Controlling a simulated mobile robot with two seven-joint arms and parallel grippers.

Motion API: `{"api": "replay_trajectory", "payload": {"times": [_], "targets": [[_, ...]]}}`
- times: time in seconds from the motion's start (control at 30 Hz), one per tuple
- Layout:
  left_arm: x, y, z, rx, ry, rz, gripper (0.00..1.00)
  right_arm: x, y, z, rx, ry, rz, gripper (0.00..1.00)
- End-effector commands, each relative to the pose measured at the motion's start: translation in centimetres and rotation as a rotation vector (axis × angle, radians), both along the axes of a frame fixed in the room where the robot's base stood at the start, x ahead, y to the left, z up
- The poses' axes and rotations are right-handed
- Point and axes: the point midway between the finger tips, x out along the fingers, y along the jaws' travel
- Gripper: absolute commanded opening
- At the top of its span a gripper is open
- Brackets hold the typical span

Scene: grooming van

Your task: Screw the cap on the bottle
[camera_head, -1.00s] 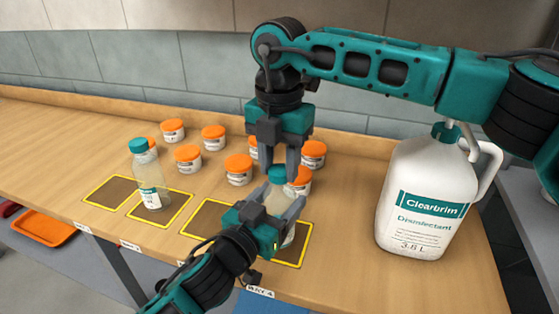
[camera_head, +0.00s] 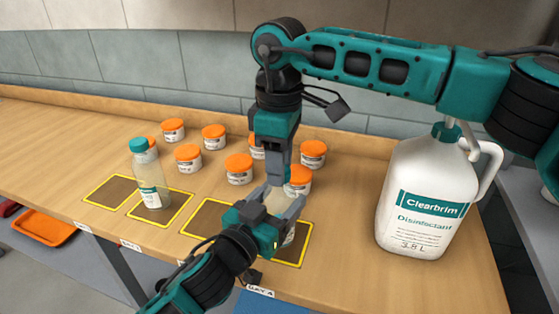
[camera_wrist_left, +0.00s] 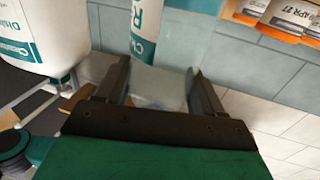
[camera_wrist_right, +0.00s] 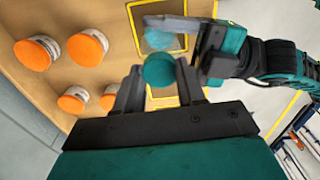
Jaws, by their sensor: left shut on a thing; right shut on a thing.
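My left gripper (camera_head: 272,200) is shut on a clear bottle (camera_head: 279,207) at the front of the bench. In the left wrist view the bottle's pale body (camera_wrist_left: 160,92) sits between the fingers, with its white and teal label (camera_wrist_left: 146,42) beyond them. My right gripper (camera_head: 276,178) points down from above, shut on the teal cap. The cap (camera_wrist_right: 159,70) shows round between its fingertips in the right wrist view. In the head view the fingers hide the cap and the bottle's neck, so I cannot tell how far the cap is seated.
Another clear bottle (camera_head: 152,185) with a teal cap stands on a yellow-edged mat to the left. Several orange-lidded jars (camera_head: 239,169) stand behind. A large white Clearbrim jug (camera_head: 425,190) stands to the right. An orange tray (camera_head: 44,228) lies lower left, off the bench.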

Motion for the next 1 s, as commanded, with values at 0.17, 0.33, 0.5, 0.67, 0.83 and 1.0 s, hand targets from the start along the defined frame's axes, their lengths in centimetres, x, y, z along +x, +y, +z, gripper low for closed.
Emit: {"api": "replay_trajectory", "payload": {"times": [0.17, 0.33, 0.5, 0.67, 0.83, 1.0], "targets": [[0.0, 0.0, -0.1, 0.002, 0.003, 0.002, 0.00, 0.0, 0.0, 0.1, 0.001, 0.000, 0.003, 0.12], [0.0, 0.0, -0.1, 0.002, 0.003, 0.002, 0.00, 0.0, 0.0, 0.1, 0.001, 0.000, 0.004, 0.56], [0.0, 0.0, -0.1, 0.002, 0.003, 0.001, 0.00, 0.0, 0.0, 0.0, 0.000, 0.000, 0.004, 0.65], [0.0, 0.0, -0.1, 0.002, 0.003, 0.001, 0.00, 0.0, 0.0, 0.1, 0.000, 0.000, 0.004, 0.65], [0.0, 0.0, -0.1, 0.002, 0.003, 0.001, 0.00, 0.0, 0.0, 1.3, 0.000, -0.002, 0.004, 0.65], [0.0, 0.0, -0.1, 0.002, 0.003, 0.001, 0.00, 0.0, 0.0, 3.6, 0.000, -0.002, 0.004, 0.65]]}}
